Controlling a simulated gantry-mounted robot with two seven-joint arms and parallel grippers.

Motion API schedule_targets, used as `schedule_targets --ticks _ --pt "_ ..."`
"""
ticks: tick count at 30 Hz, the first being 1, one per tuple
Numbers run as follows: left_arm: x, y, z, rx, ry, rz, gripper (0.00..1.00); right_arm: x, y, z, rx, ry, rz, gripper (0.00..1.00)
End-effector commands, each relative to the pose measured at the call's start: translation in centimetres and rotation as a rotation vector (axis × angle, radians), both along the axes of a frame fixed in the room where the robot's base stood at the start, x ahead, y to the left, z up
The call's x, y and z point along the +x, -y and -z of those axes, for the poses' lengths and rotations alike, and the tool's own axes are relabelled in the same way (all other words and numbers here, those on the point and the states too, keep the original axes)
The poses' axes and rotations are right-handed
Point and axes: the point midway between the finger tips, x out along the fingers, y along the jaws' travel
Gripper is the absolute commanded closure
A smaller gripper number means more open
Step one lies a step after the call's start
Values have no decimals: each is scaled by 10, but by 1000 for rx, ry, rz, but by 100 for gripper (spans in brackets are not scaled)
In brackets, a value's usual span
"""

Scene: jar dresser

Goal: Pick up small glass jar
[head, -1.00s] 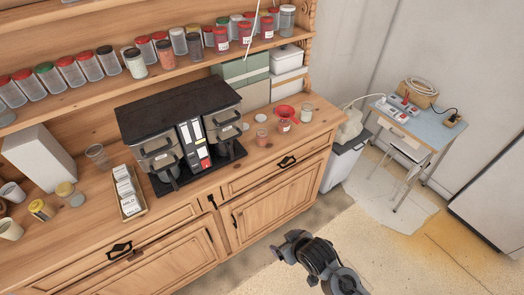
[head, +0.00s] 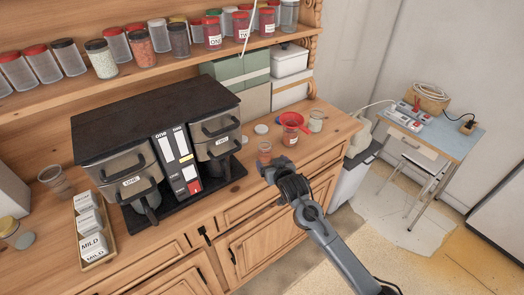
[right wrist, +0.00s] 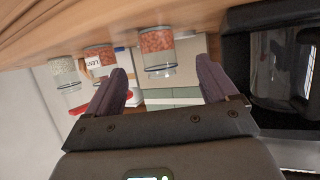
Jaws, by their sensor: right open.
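A small glass jar (head: 264,151) with reddish contents stands near the front edge of the dresser top, right of the coffee machine. My right gripper (head: 270,166) is open, just in front of this jar in the head view. In the right wrist view, which is upside down, the jar (right wrist: 157,48) shows beyond the gap between the open fingers (right wrist: 168,85), and nothing is held. Another red-filled jar (head: 289,134) and a pale jar (head: 316,121) stand behind and to the right. My left gripper is not in view.
The black-topped coffee machine (head: 155,120) stands close on the left. A red funnel-like item (head: 293,119) and a small round lid (head: 261,129) lie near the jars. Storage boxes (head: 291,62) stand behind. A shelf with several jars (head: 130,65) runs above.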

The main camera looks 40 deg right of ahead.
Motion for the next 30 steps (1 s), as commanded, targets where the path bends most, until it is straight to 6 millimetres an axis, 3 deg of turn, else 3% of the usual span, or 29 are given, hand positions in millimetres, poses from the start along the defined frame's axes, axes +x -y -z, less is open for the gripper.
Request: schedule_targets --ticks 9,17,30 --pt "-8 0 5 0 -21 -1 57 34 12 13 0 1 0 14" --pt "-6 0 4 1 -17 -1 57 44 16 17 -1 1 0 14" --pt "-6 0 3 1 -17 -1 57 81 33 32 0 0 0 14"
